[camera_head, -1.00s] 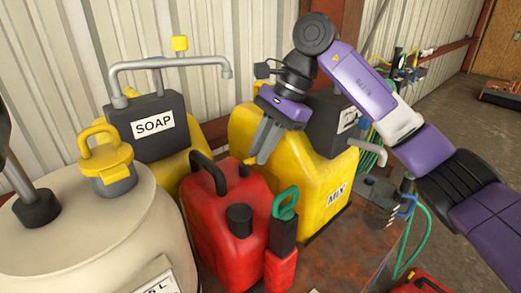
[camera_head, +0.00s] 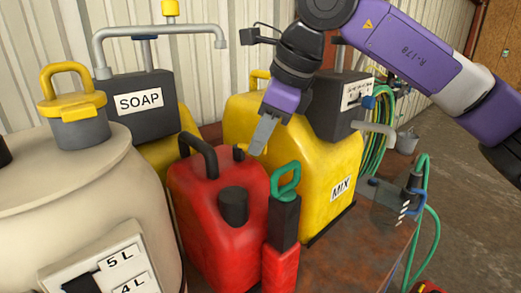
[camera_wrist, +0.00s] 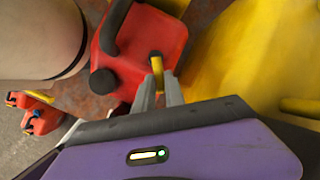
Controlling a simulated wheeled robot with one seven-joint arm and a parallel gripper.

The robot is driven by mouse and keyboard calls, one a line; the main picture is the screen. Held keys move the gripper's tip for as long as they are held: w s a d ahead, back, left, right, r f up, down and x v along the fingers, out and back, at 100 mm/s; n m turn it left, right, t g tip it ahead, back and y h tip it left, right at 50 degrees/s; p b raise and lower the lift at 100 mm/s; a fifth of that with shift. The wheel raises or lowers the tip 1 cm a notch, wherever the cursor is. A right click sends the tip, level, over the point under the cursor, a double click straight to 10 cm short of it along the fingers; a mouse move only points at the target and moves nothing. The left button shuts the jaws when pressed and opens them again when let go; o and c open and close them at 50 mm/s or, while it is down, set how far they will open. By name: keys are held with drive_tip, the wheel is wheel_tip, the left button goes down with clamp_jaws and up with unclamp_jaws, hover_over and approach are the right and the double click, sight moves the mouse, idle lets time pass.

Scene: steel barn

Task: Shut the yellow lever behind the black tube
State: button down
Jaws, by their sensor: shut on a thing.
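A red can (camera_head: 205,215) stands on the rusty tabletop with a stubby black tube (camera_head: 233,205) on its top. Behind the tube is the small yellow lever (camera_head: 239,152), mostly hidden by my gripper in the head view. In the wrist view the lever (camera_wrist: 157,70) stands out from the red can (camera_wrist: 140,40), with the black tube (camera_wrist: 103,82) to its left. My gripper (camera_head: 256,152) reaches down from above. Its fingertips (camera_wrist: 159,82) are at the lever's sides, shut on it.
The yellow MIX can (camera_head: 325,165) stands close on the right. A green-handled red tool (camera_head: 283,225) stands in front, the cream tank (camera_head: 75,200) at left. The yellow SOAP can (camera_head: 140,100) and a corrugated wall are behind.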

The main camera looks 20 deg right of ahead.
drive_tip(key=m+b, duration=0.1)
drive_tip(key=m+h+b, duration=0.1)
drive_tip(key=s+a+m+b, duration=0.1)
drive_tip(key=shift+f+m+t+h, duration=0.25)
drive_tip(key=shift+m+t+h, duration=0.05)
drive_tip(key=shift+s+a+r+m+h+b, duration=0.1)
drive_tip(key=shift+a+m+h+b, duration=0.25)
drive_tip(key=shift+m+b, duration=0.45)
drive_tip(key=shift+s+a+r+m+h+b, duration=0.1)
drive_tip(key=shift+a+m+h+b, duration=0.25)
drive_tip(key=shift+m+b, duration=0.45)
drive_tip(key=shift+m, duration=0.4)
drive_tip(key=c, duration=1.4)
unclamp_jaws()
drive_tip(key=shift+r, duration=0.1)
drive_tip(key=v, duration=0.7)
drive_tip(key=shift+s+r+p, duration=0.15)
drive_tip(key=shift+r+p, duration=0.2)
drive_tip(key=shift+p, duration=0.1)
